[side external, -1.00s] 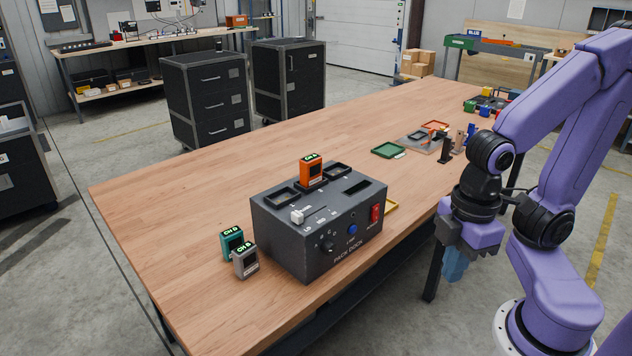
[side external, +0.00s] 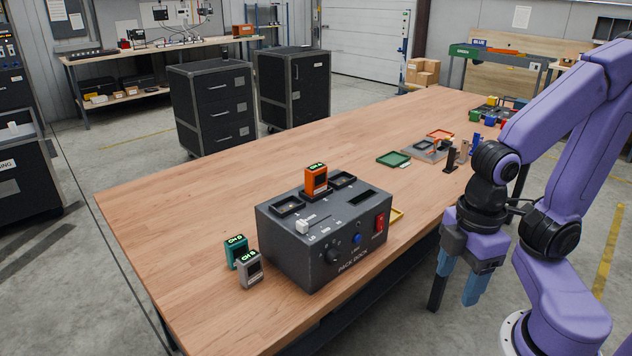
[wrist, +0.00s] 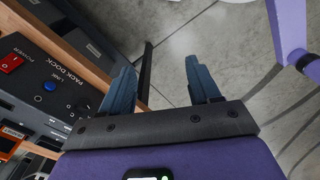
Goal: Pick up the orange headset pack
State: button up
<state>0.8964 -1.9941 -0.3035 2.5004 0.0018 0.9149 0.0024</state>
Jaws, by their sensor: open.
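The orange headset pack (side external: 316,180) stands upright in a slot on top of the dark grey pack dock (side external: 290,236), with a green display on its top. A bit of orange (wrist: 10,143) also shows at the left edge of the wrist view, on the dock. My gripper (side external: 455,296) hangs past the table's front edge, right of the dock and well away from the pack. Its blue fingers point down, open and empty. In the wrist view the fingers (wrist: 160,75) are spread over bare floor.
A teal pack (side external: 236,251) and a grey pack (side external: 250,268) stand on the table left of the dock. The dock has a red switch (side external: 379,223) and blue button. A green tray (side external: 393,159) and small parts lie farther back. The table's left part is clear.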

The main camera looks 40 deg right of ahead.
jog(key=w+a+r+m, duration=0.3)
jog(key=w+m, duration=0.1)
jog(key=w, duration=0.2)
jog(key=w+a+r+m, duration=0.3)
jog(key=w+m, duration=0.1)
jog(key=w, duration=0.3)
notch_tip(320, 180, up, 10)
jog(key=m, duration=2.3)
send_over(316, 166)
notch_tip(316, 166, down, 12)
jog(key=shift+d+r, duration=0.1)
jog(key=shift+s+a+f, duration=0.1)
jog(key=shift+f, duration=1.25)
jog(key=shift+a+f, duration=0.1)
jog(key=shift+f, duration=1.25)
